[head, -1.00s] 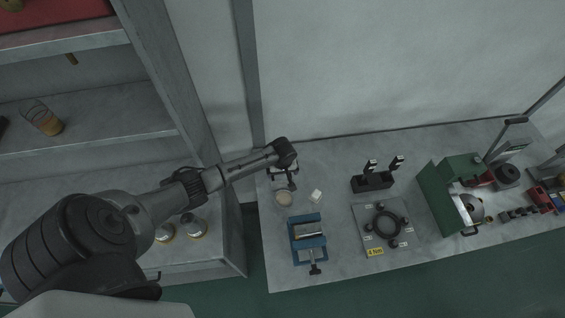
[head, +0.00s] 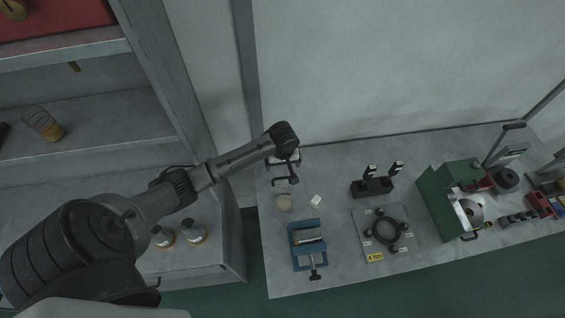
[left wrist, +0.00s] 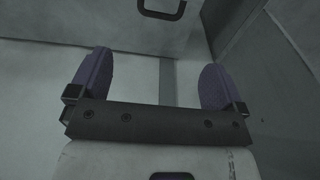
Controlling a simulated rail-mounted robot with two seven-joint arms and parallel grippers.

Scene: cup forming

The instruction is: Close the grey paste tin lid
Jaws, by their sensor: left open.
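What looks like the paste tin (head: 284,204) is a small round thing with a tan top, near the left end of the bench in the head view. Its lid cannot be made out clearly at this size. My left gripper (head: 286,181) is just behind the tin and apart from it in the picture. In the left wrist view, the left gripper (left wrist: 155,82) has its two purple fingers spread wide with nothing between them. The tin does not show clearly in that view. My right gripper is in neither view.
A small white block (head: 315,201) lies right of the tin. A blue vise (head: 307,243) stands in front, and a black holder (head: 372,187) and a plate with a black ring (head: 365,228) stand right. A green machine (head: 436,205) is farther right. Shelving is at left.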

